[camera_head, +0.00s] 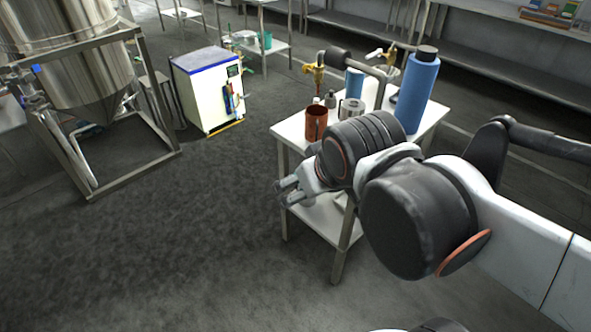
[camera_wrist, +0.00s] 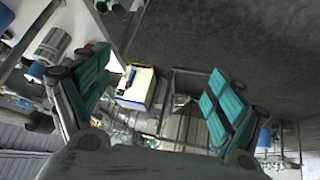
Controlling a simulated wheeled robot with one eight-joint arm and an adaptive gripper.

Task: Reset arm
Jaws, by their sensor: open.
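My gripper (camera_head: 287,190) shows in the head view at the end of my arm, left of the small white table (camera_head: 289,131) and in front of its left edge. In the wrist view its two teal-padded fingers (camera_wrist: 155,105) stand wide apart with nothing between them. The gripper is open and empty. My arm reaches in from the right side of the head view and hides part of the table.
The table holds a brown mug (camera_head: 316,124), a blue bottle (camera_head: 416,92) and brass valves (camera_head: 314,72). A white cabinet (camera_head: 203,93) and a steel tank (camera_head: 82,70) in a frame stand behind left. The floor (camera_head: 150,240) left of my gripper is clear.

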